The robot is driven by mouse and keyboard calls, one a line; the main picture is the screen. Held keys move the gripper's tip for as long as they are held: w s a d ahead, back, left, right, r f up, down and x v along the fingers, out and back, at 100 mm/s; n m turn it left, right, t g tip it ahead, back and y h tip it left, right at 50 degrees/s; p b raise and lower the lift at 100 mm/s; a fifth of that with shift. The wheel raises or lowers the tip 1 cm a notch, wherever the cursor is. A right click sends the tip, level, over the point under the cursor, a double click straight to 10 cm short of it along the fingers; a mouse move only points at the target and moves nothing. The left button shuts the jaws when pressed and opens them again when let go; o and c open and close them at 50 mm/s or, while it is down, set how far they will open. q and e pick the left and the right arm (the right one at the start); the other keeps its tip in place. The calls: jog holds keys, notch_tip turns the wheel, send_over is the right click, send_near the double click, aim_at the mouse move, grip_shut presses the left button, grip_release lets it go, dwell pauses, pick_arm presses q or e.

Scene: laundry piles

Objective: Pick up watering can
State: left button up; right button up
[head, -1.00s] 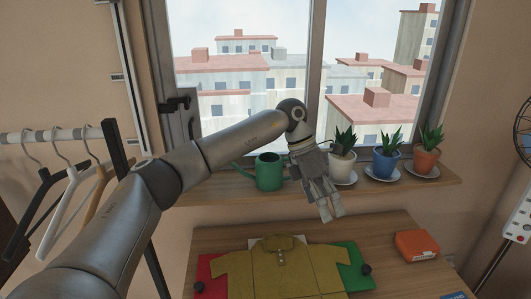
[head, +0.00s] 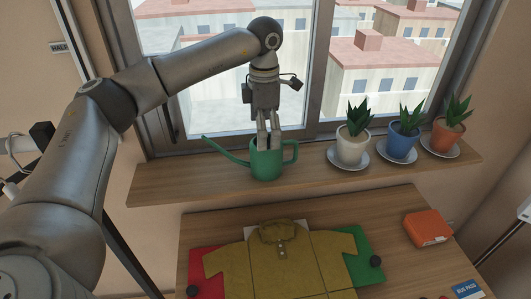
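The green watering can (head: 264,168) stands upright on the wooden windowsill, its long spout pointing left and its handle on the right. My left gripper (head: 268,143) points down at the can's top, its fingertips overlapping the rim and opening. I cannot tell whether the fingers are inside the can or touch it, nor whether they are open or shut. My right gripper is out of view.
Potted plants in white (head: 352,148), blue (head: 399,142) and terracotta (head: 446,135) pots stand on saucers to the can's right. The window (head: 205,110) is behind the can.

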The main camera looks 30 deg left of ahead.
aim_at(252, 151)
pick_arm(q)
jog(key=shift+f, duration=0.35)
jog(key=f, duration=0.1)
jog(key=f+p, duration=0.2)
jog(key=f, duration=0.1)
jog(key=shift+w+f, duration=0.1)
jog(key=shift+w, duration=0.15)
jog(key=shift+f, duration=0.25)
jog(key=c, duration=1.3)
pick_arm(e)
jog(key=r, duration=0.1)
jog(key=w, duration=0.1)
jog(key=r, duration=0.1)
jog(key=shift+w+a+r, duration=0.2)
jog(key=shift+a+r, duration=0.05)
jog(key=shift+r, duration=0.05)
